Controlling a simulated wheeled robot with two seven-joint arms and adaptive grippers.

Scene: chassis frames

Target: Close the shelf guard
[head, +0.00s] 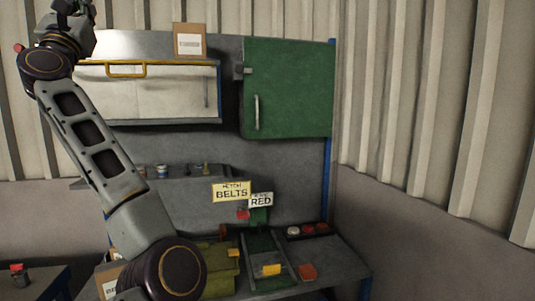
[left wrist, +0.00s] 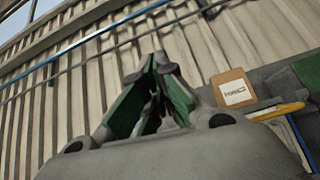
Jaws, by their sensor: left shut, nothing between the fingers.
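The shelf unit (head: 95,101) on the back wall has a pale front. A yellow rail with a yellow handle (head: 126,75) runs along its top front edge and looks like the shelf guard. In the left wrist view, part of the yellow rail (left wrist: 276,112) shows at the right. My left arm rises across the left of the head view, and its wrist end is cut by the top edge, up and left of the guard. My left gripper (left wrist: 157,66), with green finger pads, is shut and empty, apart from the guard. My right gripper is not in view.
A cardboard box (head: 190,41) stands on top of the unit. A green cabinet door (head: 289,88) with a handle is to the right. Below, the workbench (head: 335,264) holds trays, coloured blocks and signs. Corrugated wall lies behind and right.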

